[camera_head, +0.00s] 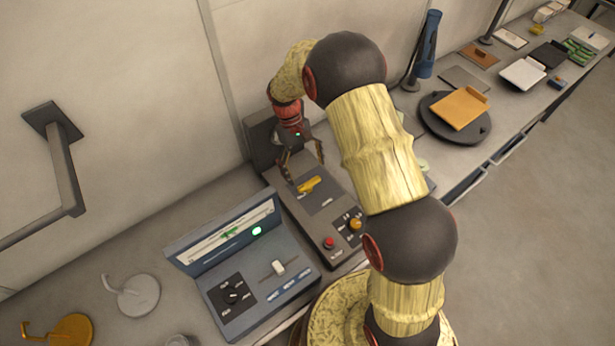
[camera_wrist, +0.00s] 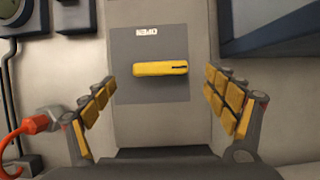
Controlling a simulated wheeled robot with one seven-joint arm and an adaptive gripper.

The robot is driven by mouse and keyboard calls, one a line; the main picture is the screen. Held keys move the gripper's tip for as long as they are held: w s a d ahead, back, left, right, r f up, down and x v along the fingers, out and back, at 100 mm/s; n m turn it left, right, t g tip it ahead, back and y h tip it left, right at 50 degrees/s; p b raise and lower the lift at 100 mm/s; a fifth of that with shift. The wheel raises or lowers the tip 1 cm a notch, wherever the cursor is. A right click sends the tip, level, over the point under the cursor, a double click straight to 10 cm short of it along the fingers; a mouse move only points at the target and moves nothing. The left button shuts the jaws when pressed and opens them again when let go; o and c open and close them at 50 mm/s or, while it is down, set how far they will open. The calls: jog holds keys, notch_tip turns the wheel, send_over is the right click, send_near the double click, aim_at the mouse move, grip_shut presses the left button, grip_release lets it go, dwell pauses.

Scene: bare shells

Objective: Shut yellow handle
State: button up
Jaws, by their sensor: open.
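The yellow handle (camera_head: 309,184) lies on a dark grey panel plate of a control box (camera_head: 328,208) on the bench. In the wrist view the handle (camera_wrist: 160,68) is a horizontal yellow bar on a grey plate (camera_wrist: 150,95), with the word OPEN upside down at the plate's far edge. My gripper (camera_head: 303,168) is open above the box, close to the handle. In the wrist view its two yellow-padded fingers (camera_wrist: 164,98) stand to the left and right of the handle, apart from it. I cannot tell the exact height gap.
A red button (camera_head: 329,242) and an orange knob (camera_head: 355,224) sit at the box's near end. A blue-grey console (camera_head: 244,262) stands to the left. A round dark stand with an orange board (camera_head: 459,109) is to the right. A wall bracket (camera_head: 62,160) sticks out at left.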

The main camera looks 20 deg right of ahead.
jog(key=v, duration=0.7)
jog(key=shift+r, duration=0.3)
jog(key=shift+w, duration=0.15)
